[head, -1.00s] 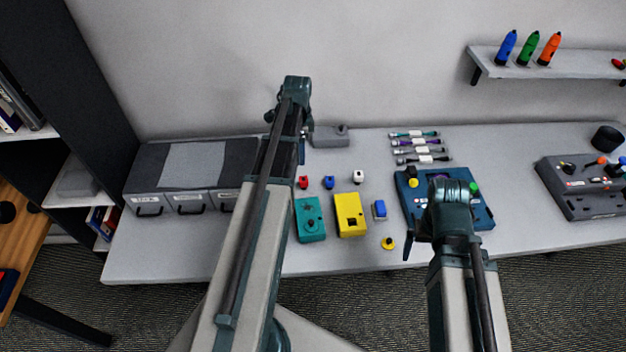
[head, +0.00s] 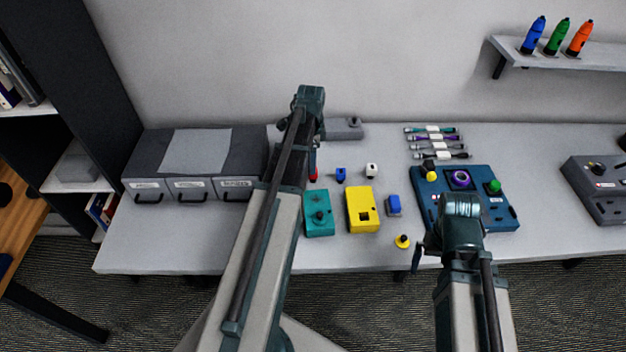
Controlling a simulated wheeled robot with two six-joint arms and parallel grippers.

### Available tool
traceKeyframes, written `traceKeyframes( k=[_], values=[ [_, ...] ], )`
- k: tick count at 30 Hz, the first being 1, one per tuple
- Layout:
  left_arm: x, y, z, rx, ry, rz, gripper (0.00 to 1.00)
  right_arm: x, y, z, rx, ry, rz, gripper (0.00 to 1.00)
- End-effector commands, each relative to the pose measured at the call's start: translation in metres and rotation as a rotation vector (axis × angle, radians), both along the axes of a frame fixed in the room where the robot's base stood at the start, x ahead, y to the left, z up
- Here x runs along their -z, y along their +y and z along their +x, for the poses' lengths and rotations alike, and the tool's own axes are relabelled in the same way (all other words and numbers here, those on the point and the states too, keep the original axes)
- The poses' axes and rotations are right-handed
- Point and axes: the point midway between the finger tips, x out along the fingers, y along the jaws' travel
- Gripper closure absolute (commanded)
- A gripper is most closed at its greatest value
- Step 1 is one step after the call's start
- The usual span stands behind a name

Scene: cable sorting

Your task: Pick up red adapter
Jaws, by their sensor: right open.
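The small red adapter (head: 313,174) stands on the table, partly hidden behind my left arm. My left gripper (head: 312,155) points down close by the red adapter, mostly hidden by its own arm; I cannot tell whether its fingers touch it or are apart. My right gripper (head: 417,258) is open at the table's front edge, in front of the dark blue panel, and its fingers show only partly.
A blue adapter (head: 340,174) and a white adapter (head: 372,170) stand right of the red one. A teal box (head: 319,222), a yellow box (head: 362,213) and the dark blue panel (head: 500,217) are nearer. Grey drawers (head: 190,189) stand left.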

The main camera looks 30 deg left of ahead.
Motion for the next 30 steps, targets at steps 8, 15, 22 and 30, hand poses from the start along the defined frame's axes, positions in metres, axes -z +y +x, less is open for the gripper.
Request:
traceKeyframes(
  k=[8,15,22,30],
  values=[
    [0.011,-0.002,0.000,0.000,0.000,0.000,0.28,0.011,0.000,0.000,0.000,0.000,0.000,0.00],
    [0.041,-0.007,-0.001,0.001,0.000,0.000,0.28,0.041,0.000,0.000,0.000,0.000,0.000,0.00],
    [0.053,-0.007,0.000,0.000,0.000,0.000,0.28,0.053,0.000,0.000,0.000,0.000,0.000,0.00],
    [0.051,-0.006,-0.001,0.000,0.000,0.000,0.44,0.051,0.000,0.000,0.000,0.000,0.000,0.00]
  ],
)
